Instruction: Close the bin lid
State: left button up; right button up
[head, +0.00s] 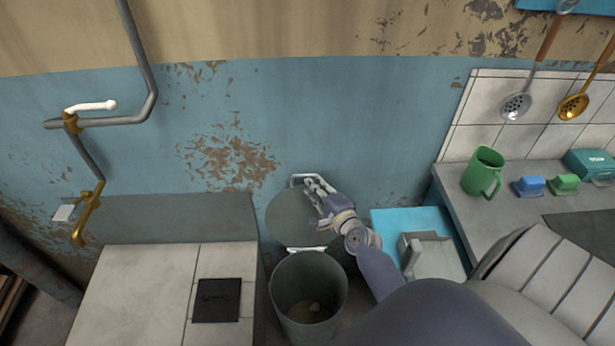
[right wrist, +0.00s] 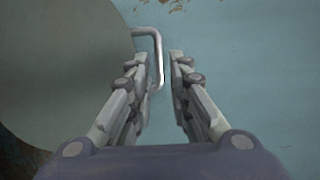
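The grey-green bin (head: 308,295) stands on the floor, its mouth open and some debris inside. Its round lid (head: 287,222) is raised upright behind the mouth, against the blue wall. A metal loop handle (head: 296,178) sticks out at the lid's upper edge. My right gripper (head: 314,184) is at the lid's upper right, by the handle. In the right wrist view the lid (right wrist: 60,60) is at left, and the handle's bar (right wrist: 160,62) appears in the gap between the two parted fingers. I cannot tell whether they touch it. My left gripper is not in view.
A tiled counter (head: 130,290) with a black plate (head: 216,300) stands left of the bin. A light blue surface (head: 405,217) with a grey object (head: 432,258) is at right. Further right, a worktop holds a green mug (head: 483,172). A pipe (head: 140,60) runs down the wall at left.

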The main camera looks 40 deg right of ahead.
aim_at(306, 176)
jog(key=x, duration=0.5)
jog(key=shift+s+d+f, duration=0.1)
jog(key=shift+f, duration=0.05)
jog(key=shift+w+d, duration=0.1)
jog(key=shift+w, duration=0.45)
jog(key=shift+c, duration=0.5)
grip_shut()
